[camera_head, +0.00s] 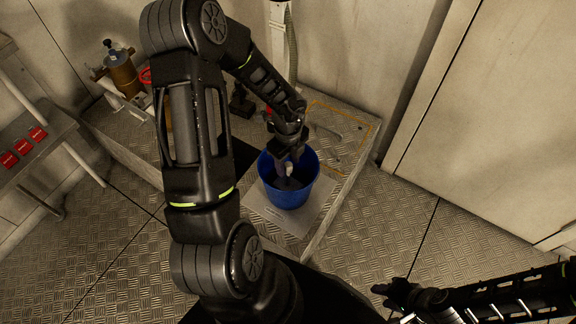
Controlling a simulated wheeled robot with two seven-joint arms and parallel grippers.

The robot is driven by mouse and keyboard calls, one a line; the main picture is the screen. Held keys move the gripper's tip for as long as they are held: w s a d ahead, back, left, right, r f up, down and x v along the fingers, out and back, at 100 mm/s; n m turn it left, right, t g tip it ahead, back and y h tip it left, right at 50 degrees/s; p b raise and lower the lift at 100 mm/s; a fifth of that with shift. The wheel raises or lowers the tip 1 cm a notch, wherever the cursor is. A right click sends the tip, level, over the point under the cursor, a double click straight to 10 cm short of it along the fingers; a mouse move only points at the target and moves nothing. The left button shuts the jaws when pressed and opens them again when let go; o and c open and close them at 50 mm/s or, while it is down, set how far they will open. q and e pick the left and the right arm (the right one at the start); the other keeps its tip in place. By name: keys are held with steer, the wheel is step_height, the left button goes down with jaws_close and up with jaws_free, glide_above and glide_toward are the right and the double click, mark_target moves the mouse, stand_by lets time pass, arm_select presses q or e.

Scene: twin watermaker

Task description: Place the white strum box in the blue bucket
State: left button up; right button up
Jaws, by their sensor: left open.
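The blue bucket (291,196) stands upright on a light grey plate (265,213) on the raised metal platform. My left gripper (289,156) points down over the bucket's mouth, with its fingertips at or just inside the rim. It is open. A small whitish thing (288,170), perhaps the white strum box, shows in the bucket just below the fingers, partly hidden by them. I cannot tell whether it touches them. My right gripper (389,291) is low at the right, away from the bucket; its jaw state is unclear.
A brass-coloured cylinder (124,76) and fittings stand on the platform (116,133) at the left. A white pipe (279,40) rises behind the bucket. A shelf with several red items (23,146) is at far left. Open floor (460,235) lies right of the platform.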

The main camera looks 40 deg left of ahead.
arm_select(q)
step_height(320, 180, up, 8)
steer(key=shift+f+p, duration=0.25)
steer(key=shift+p, duration=0.85)
